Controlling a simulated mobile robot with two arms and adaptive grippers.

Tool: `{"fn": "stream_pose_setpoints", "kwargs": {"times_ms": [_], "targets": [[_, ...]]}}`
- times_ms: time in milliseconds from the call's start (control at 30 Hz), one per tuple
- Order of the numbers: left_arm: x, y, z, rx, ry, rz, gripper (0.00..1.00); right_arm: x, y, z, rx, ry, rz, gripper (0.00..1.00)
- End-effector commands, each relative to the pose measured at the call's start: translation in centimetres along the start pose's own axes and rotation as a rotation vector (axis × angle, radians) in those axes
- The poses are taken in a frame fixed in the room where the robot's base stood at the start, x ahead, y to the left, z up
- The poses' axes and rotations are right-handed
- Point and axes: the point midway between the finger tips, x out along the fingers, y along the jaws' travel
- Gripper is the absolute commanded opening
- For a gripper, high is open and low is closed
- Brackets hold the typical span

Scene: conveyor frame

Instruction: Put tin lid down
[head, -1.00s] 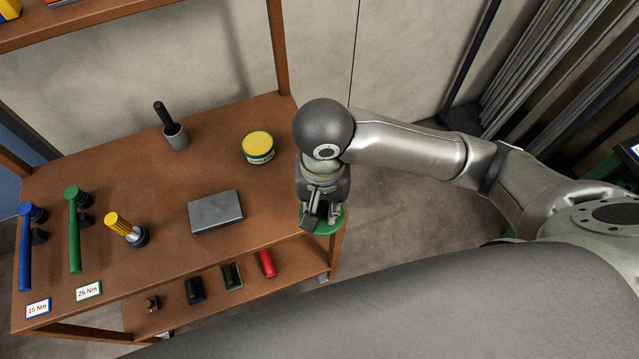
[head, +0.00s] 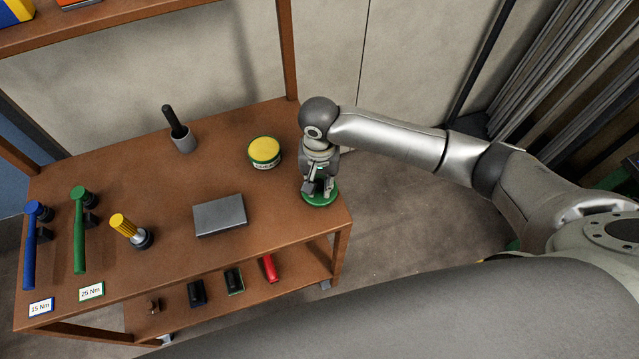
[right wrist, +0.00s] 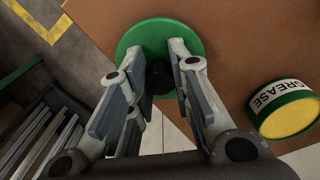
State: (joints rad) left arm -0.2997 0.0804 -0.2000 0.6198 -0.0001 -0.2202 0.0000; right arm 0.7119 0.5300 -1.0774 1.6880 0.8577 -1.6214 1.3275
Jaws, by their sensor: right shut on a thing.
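The tin lid (head: 319,199) is a green disc at the right end of the brown bench top. It also shows in the right wrist view (right wrist: 143,32), with a dark knob at its centre. My right gripper (head: 319,184) is above the lid, its fingers shut on the knob; they also show in the right wrist view (right wrist: 159,67). The lid looks level and very close to the wood; I cannot tell whether it touches. The open grease tin (head: 264,155), with yellow grease on top, stands to its left. My left gripper is not in view.
A grey metal block (head: 219,215) lies left of the lid. A grey cup with a black handle (head: 183,140), a yellow-handled tool (head: 125,228) and blue and green wrenches (head: 79,235) are further left. A bench upright (head: 286,50) stands behind. The bench's right edge is close to the lid.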

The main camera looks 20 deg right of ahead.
Motion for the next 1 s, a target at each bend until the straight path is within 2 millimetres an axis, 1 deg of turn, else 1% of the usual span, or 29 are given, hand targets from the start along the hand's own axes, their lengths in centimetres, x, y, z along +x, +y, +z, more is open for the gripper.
{"fn": "stream_pose_setpoints", "kwargs": {"times_ms": [33, 100, 167, 500, 533, 667, 700, 1000], "targets": [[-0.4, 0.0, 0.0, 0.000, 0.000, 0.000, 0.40, 0.6, 0.1, 0.1, 0.000, -0.001, 0.003, 0.04], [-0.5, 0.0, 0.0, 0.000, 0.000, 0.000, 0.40, 1.2, 0.0, 0.0, 0.000, 0.000, 0.001, 0.04], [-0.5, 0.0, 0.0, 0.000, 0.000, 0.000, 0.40, 1.6, 0.0, 0.0, -0.001, 0.001, 0.000, 0.04], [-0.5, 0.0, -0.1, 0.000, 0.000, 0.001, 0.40, 1.9, 0.0, 0.1, 0.000, 0.000, -0.001, 0.04], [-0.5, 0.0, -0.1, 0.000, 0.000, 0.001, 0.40, 1.9, 0.0, 0.1, -0.001, 0.000, -0.001, 0.22], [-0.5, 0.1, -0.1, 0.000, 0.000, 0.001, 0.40, 1.9, 0.0, 0.1, -0.001, 0.000, -0.001, 0.39], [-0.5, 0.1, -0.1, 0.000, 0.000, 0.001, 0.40, 1.9, 0.0, 0.1, -0.001, 0.000, -0.001, 0.41], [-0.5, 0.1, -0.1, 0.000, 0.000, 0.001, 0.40, 1.8, 0.0, 0.0, -0.001, 0.001, -0.001, 0.41]]}}
